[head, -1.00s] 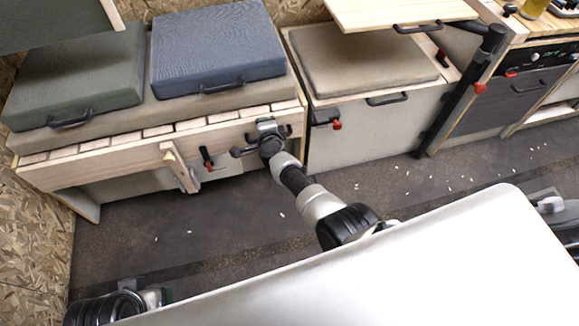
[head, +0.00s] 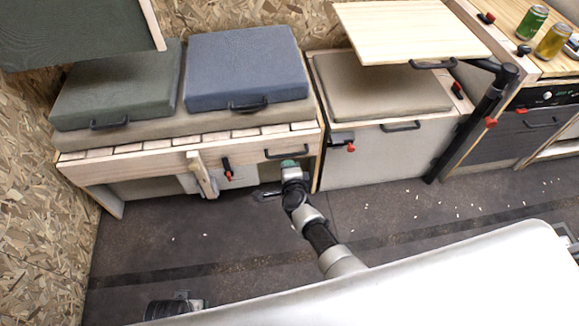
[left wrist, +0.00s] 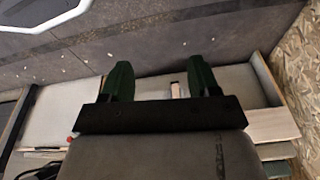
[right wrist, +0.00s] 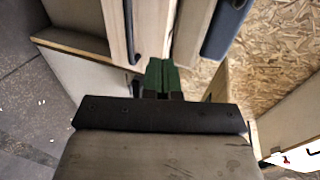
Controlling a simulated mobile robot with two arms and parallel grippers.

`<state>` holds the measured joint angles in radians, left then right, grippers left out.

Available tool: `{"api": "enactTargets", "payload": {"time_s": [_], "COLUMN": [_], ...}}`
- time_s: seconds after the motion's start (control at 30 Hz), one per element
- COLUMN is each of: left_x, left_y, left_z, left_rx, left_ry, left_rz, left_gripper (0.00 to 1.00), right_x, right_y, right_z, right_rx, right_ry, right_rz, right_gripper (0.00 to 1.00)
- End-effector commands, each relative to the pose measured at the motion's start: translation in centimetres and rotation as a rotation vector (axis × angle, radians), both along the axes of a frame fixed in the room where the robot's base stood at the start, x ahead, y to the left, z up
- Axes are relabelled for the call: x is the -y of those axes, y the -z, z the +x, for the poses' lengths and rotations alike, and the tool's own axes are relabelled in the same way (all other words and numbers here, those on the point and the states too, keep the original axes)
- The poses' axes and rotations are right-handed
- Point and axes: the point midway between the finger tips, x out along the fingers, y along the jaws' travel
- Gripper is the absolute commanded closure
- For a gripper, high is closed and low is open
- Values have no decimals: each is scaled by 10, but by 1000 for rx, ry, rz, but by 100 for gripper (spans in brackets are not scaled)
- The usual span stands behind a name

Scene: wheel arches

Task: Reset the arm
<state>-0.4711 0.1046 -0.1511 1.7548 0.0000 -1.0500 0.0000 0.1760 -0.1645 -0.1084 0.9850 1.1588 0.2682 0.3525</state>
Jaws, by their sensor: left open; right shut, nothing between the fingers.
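My right gripper (head: 290,164) is in front of the bench, just below a dark bar handle (head: 287,152) on its wooden front. In the right wrist view its green fingers (right wrist: 160,66) are together with nothing between them, close to light wooden panels. I cannot tell whether they touch the wood. My left gripper (left wrist: 158,72) shows in the left wrist view with two green fingers spread apart and empty space between them. The left gripper's fingers do not show in the head view.
The bench carries a green cushion (head: 116,88) and a blue cushion (head: 246,68). A beige-topped cabinet (head: 382,88) stands beside it, under a wooden tabletop (head: 410,30). Cans (head: 533,22) stand on the right counter. Dark floor (head: 150,240) lies open before the furniture, with small pale bits.

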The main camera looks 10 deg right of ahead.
Motion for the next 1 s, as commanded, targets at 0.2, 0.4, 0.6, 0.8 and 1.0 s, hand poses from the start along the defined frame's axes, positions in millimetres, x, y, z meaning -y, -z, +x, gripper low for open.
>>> {"api": "enactTargets", "payload": {"time_s": [0.2, 0.4, 0.6, 0.8, 1.0], "left_x": [-1, -2, -2, -2, -2], "left_y": [25, 34, 34, 34, 34], "left_z": [-10, -14, -14, -14, -14], "left_rx": [-16, -19, -19, -19, -19], "left_ry": [3, 4, 4, 4, 4], "left_rz": [2, 1, 1, 1, 1], "left_gripper": [39, 39, 39, 39, 39], "right_x": [-1, -1, -1, -7, 7], "right_y": [-5, -6, -2, 31, 78], "right_z": [-14, -17, -22, -85, -189], "right_rx": [-1, 0, -7, -118, -358], "right_ry": [0, 0, -31, -419, -908], "right_rz": [-1, -1, -27, -342, -756], "right_gripper": [100, 100, 100, 100, 100]}}
